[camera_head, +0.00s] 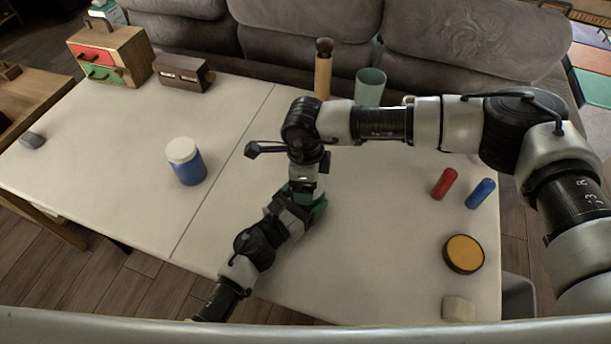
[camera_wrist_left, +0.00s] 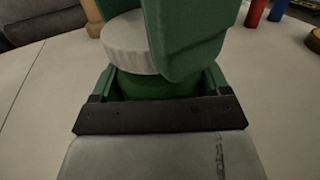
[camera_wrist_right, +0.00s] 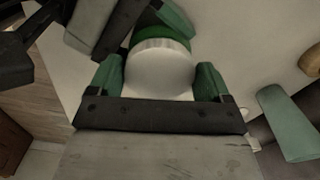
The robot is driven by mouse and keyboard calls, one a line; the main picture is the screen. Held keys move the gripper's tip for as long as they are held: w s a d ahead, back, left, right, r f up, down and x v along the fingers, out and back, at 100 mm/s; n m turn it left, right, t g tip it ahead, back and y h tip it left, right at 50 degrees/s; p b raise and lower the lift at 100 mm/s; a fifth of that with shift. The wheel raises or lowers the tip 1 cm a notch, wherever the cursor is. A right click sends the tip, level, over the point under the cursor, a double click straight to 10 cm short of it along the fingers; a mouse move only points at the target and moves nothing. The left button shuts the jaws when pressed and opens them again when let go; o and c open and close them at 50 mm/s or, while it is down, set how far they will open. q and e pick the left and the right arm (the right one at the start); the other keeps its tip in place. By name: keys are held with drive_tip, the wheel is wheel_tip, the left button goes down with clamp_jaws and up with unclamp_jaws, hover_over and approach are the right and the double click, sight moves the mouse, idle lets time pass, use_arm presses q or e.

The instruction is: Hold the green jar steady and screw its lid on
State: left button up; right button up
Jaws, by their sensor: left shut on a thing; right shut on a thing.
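The green jar (camera_wrist_left: 152,88) stands between the green fingers of my left gripper (camera_wrist_left: 160,85), which is shut on it low in the left wrist view. The white ribbed lid (camera_wrist_left: 130,45) sits right above the jar, seemingly touching it; I cannot tell whether the threads are engaged. In the right wrist view the lid (camera_wrist_right: 160,72) lies between the fingers of my right gripper (camera_wrist_right: 158,80), which is shut on it, with the jar's green edge (camera_wrist_right: 176,44) just beyond. In the head view my arms mostly hide jar and lid.
A blue jar with a white lid (camera_head: 187,167) stands left on the white table (camera_head: 120,190). A red cylinder (camera_head: 445,183), a blue cylinder (camera_head: 480,193) and a yellow-topped disc (camera_head: 463,253) are at right. A wooden mill (camera_head: 323,72) and a green cup (camera_head: 370,87) stand behind.

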drive_tip(key=shift+f, duration=0.4)
